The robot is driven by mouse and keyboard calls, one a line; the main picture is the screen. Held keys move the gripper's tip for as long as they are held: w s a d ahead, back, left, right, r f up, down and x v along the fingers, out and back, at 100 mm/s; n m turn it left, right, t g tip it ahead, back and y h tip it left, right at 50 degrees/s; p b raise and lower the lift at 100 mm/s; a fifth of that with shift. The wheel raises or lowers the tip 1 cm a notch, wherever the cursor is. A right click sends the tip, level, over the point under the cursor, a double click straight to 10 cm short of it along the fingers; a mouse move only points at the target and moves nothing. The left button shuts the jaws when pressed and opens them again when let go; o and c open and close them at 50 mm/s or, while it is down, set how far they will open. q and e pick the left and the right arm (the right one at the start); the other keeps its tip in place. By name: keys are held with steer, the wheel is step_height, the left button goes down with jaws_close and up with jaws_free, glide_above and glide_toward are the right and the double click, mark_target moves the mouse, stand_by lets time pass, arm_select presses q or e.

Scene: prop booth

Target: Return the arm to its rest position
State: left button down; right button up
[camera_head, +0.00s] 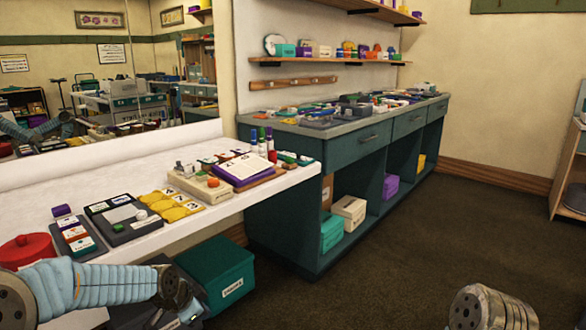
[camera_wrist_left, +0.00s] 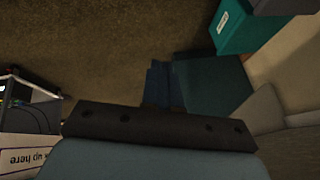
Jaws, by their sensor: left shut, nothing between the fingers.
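My left arm (camera_head: 95,287), in a light blue sleeve, comes in from the lower left in the head view. It reaches across in front of the white table (camera_head: 135,250), and its dark wrist hangs low near the teal bin (camera_head: 218,272). In the left wrist view my left gripper (camera_wrist_left: 163,88) points down over the brown floor, shut and empty. Part of my right arm (camera_head: 490,308) shows at the bottom right of the head view; its gripper is out of sight.
The white table holds a red pot (camera_head: 27,250), a grey case (camera_head: 122,220), yellow pieces (camera_head: 170,205) and a purple book (camera_head: 243,172). A dark teal counter (camera_head: 300,205) stands behind to the right. The brown carpet (camera_head: 420,240) is clear in the middle.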

arm_select(q)
steer(key=s+d+f+n+g, duration=0.1)
steer(key=s+d+f+n, duration=0.1)
steer(key=s+d+f, duration=0.3)
steer(key=s+f+n+g+h, duration=0.1)
steer(key=s+f+n, duration=0.15)
steer(key=f, duration=0.55)
steer(key=s+d+f+n+g, duration=0.1)
steer(key=s+d+f+n, duration=0.15)
steer(key=s+f, duration=0.3)
steer(key=s+d+f+n+g, duration=0.1)
steer(key=s+d+f+n, duration=0.1)
steer(key=s+f, duration=0.2)
steer(key=s+d+f+n+g, duration=0.1)
steer(key=s+d+f+n, duration=0.1)
steer(key=s, duration=0.8)
step_height(320, 180, down, 2)
steer(key=shift+s+d+f+n+h, duration=0.2)
steer(key=shift+s+n+h, duration=0.1)
steer(key=shift+n, duration=0.4)
